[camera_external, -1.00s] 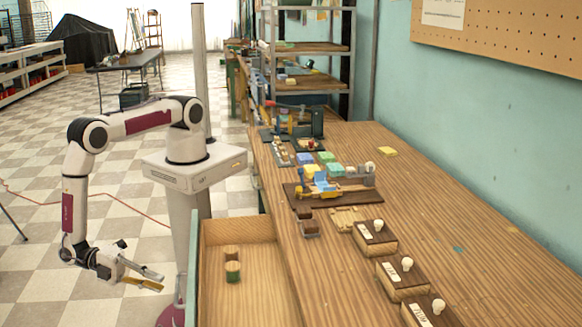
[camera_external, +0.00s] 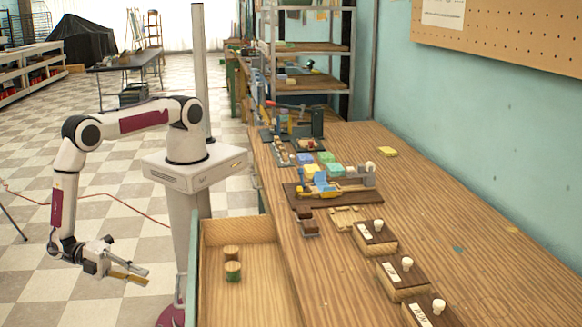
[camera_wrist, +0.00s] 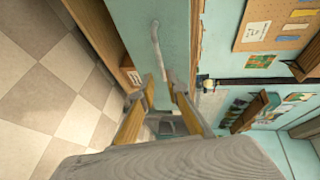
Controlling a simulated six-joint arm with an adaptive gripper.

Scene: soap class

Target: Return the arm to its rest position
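My gripper (camera_external: 140,271) hangs at the lower left, over the checkered floor and left of the workbench. Its two fingers are apart, with nothing seen between them. In the wrist view the fingers (camera_wrist: 161,84) also stand apart, with tan inner pads and an empty gap. My arm reaches left from its pedestal and bends down at the elbow.
The bench (camera_external: 440,215) carries colored blocks (camera_external: 312,171) and several knobbed wooden boxes (camera_external: 375,237).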

